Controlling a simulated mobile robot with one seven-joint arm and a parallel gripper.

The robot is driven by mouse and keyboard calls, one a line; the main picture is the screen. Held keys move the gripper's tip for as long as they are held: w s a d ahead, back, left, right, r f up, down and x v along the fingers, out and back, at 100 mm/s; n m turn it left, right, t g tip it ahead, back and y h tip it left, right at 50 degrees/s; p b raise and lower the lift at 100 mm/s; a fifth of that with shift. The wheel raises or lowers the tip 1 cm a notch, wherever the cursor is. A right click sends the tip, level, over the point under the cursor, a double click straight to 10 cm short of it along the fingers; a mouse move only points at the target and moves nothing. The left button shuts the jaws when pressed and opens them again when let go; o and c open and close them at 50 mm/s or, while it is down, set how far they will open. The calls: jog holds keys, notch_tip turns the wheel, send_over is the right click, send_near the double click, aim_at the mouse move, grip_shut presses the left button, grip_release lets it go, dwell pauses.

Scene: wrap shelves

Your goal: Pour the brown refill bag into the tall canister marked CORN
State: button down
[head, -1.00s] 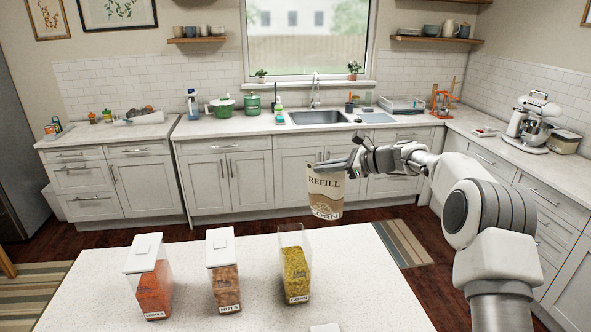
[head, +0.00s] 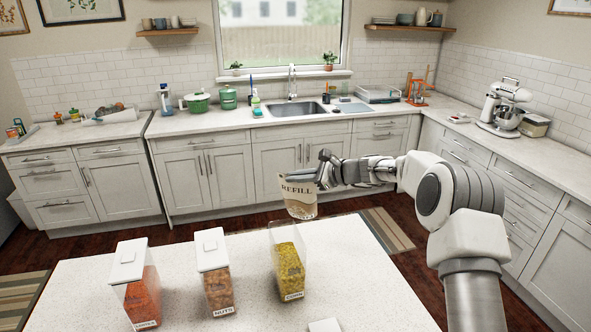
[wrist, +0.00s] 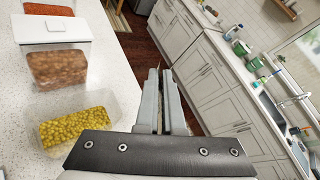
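The refill bag (head: 297,194), cream and brown with REFILL on its front, hangs slightly tilted in my gripper (head: 324,170). In the head view the bag appears just above and behind the rim of the CORN canister (head: 288,272). That canister is clear, tall, without a lid and partly filled with yellow corn; its label faces the front. It also shows in the wrist view (wrist: 75,127), left of my gripper. The fingers (wrist: 160,85) are close together in the wrist view, where the bag can hardly be made out. No falling corn shows.
A lidded NUTS canister (head: 216,280) and another lidded canister (head: 136,290) with orange contents stand left on the white counter (head: 370,280). A white lid (head: 324,325) lies at the front edge. Floor separates this counter from the sink cabinets behind.

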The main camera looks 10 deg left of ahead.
aim_at(293, 194)
jog(key=shift+n+t, duration=0.5)
jog(key=shift+n, duration=0.2)
jog(key=f, duration=0.2)
jog(key=s+f, duration=0.1)
jog(key=f, duration=0.1)
jog(key=shift+s+a, duration=0.1)
jog(key=shift+s+f+n, duration=0.3)
jog(key=shift+f, duration=0.1)
jog(key=shift+s+f+t+b, duration=0.15)
jog(key=shift+f+t+b, duration=0.35)
jog(key=shift+b, duration=0.55)
jog(key=shift+s+a+f+n+b, duration=0.1)
jog(key=shift+s+f+n+b, duration=0.3)
jog(key=shift+b, duration=0.75)
jog(key=shift+w+r+p, duration=0.15)
jog(key=shift+r+p, duration=0.2)
jog(key=shift+s+f+n+t+b, duration=0.2)
jog(key=shift+f+n+t+b, duration=0.35)
jog(key=shift+b, duration=2.65)
dwell(0.7)
